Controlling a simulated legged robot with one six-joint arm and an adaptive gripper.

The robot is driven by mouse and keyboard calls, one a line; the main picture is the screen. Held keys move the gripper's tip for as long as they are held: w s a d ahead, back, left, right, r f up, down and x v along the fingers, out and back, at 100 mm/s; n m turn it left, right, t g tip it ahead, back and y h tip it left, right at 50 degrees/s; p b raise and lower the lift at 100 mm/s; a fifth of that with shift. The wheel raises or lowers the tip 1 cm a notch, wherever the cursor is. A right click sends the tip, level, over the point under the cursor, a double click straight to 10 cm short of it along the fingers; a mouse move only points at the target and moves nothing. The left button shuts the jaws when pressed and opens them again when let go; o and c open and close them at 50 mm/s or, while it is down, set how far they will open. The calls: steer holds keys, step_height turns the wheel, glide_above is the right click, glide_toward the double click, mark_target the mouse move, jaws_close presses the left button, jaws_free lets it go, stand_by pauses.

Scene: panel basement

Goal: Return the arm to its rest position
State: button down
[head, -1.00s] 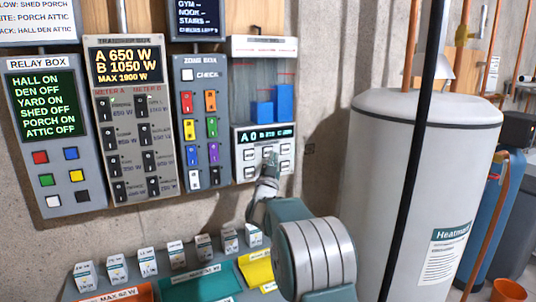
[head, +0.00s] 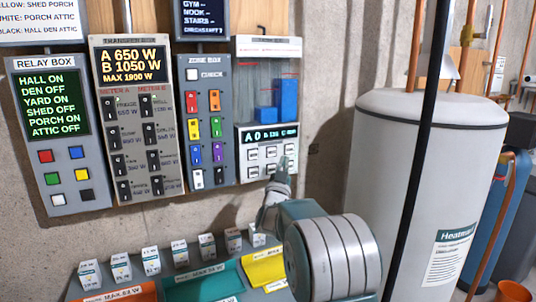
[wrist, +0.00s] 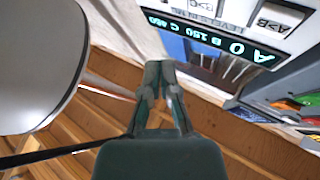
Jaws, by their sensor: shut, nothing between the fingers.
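My gripper (head: 281,166) is shut and empty in front of the lower right of the levels box (head: 268,120) on the wall. Its fingertips cover part of the box's lower buttons; contact cannot be told. In the wrist view the closed fingers (wrist: 160,72) point up, and the box's screen (wrist: 225,38) shows A 0 beyond them. My arm reaches up from the bottom of the head view, bent and away from my body.
The relay box (head: 58,135), transfer box (head: 137,120) and zone box (head: 206,120) hang left of it. A white tank (head: 420,180) stands close on the right. A black pole (head: 412,160) crosses before it. Labelled blocks and trays (head: 215,284) lie below.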

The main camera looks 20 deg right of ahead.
steer(key=s+a+n+g+y, duration=0.4)
steer(key=s+a+n+y, duration=0.3)
steer(key=s+a+y, duration=0.6)
steer(key=s+a+f+n+g, duration=0.1)
steer(key=s+a+f+g, duration=0.1)
steer(key=s, duration=0.8)
steer(key=s+a+f+n+g, duration=0.1)
steer(key=s+a+f+g, duration=0.1)
steer(key=s+f+g, duration=0.2)
steer(key=s+a+f+g, duration=0.3)
steer(key=s+f, duration=0.4)
steer(key=s, duration=0.8)
steer(key=shift+s+f+n+y, duration=0.3)
steer(key=shift+s+n+y, duration=0.1)
stand_by(3.4)
